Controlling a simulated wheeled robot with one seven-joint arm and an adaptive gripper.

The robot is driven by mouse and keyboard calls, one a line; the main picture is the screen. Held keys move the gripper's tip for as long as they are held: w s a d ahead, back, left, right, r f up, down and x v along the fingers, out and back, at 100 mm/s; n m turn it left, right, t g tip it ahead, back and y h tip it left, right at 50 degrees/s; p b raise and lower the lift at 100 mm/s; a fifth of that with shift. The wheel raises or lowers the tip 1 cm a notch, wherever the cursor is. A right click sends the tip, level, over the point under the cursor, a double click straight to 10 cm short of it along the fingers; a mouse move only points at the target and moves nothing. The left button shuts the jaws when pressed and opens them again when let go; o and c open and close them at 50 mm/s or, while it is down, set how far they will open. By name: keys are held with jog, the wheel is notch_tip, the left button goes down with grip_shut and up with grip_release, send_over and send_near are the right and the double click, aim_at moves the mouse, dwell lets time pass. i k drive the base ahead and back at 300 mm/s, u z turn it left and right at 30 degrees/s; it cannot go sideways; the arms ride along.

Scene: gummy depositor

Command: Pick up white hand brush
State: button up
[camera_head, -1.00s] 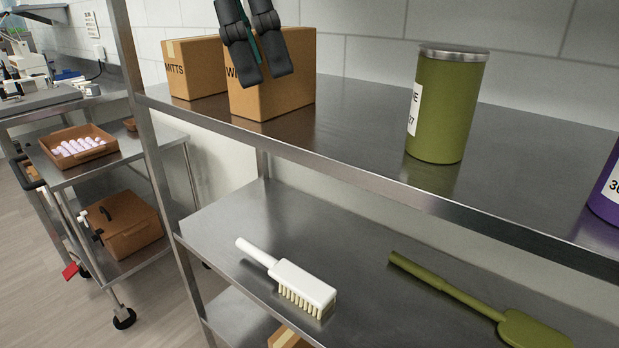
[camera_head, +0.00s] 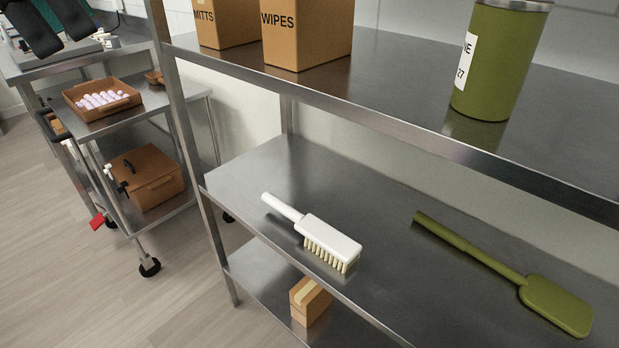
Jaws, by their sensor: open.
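The white hand brush (camera_head: 331,238) lies on the middle shelf (camera_head: 262,168) of a steel rack, bristles down. Its handle points to the upper left and its head lies near the shelf's front edge. My gripper (camera_head: 52,46) is at the top left corner of the view, partly cut off by the frame edge. Its two dark fingers are apart and hold nothing visible. It is well away from the brush, up and to the left in the picture.
A green scraper (camera_head: 545,301) lies right of the brush. The upper shelf (camera_head: 400,75) overhangs behind, bearing a green canister (camera_head: 500,60) and a WIPES box (camera_head: 308,38). A rack post (camera_head: 181,110) stands left of the brush. A cart holds a brown tray (camera_head: 76,106).

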aim_at(335, 248)
jog(key=k, duration=1)
